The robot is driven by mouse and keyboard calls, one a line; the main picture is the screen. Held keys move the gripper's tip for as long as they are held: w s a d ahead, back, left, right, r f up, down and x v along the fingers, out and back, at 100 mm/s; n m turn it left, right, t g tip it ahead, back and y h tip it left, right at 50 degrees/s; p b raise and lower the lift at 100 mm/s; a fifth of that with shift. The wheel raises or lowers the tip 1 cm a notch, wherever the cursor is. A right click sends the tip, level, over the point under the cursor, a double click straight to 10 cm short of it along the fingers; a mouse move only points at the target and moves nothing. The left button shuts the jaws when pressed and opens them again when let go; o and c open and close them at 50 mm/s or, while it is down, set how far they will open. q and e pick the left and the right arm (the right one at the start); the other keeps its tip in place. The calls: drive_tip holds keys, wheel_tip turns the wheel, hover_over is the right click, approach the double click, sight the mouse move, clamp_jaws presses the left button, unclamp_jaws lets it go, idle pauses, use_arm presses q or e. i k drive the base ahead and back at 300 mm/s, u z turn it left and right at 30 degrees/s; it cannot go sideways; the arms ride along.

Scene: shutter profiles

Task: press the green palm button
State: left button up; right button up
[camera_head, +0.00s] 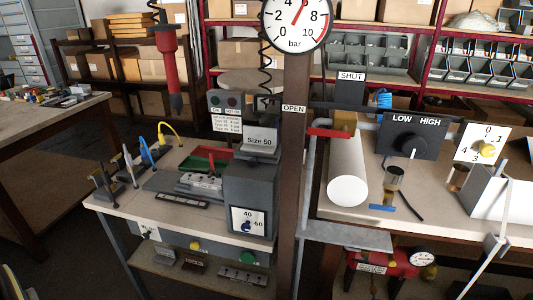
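The green palm button (247,258) is on the front edge of the workbench, below the grey machine housing (250,190). It is round and faces outward, and nothing covers it. A smaller yellow button (195,245) sits to its left on the same front edge. Neither of my grippers can be made out in the head view.
A dark post (293,150) rises right of the housing, bearing a pressure gauge (296,22). A lower shelf (200,277) holds small blocks under the button. A red tool (168,60) hangs above the bench. A second bench (400,210) stands to the right.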

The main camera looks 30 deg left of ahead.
sight(248, 258)
drive_tip(key=z, duration=1.4)
drive_tip(key=i, duration=0.45)
drive_tip(key=u, duration=3)
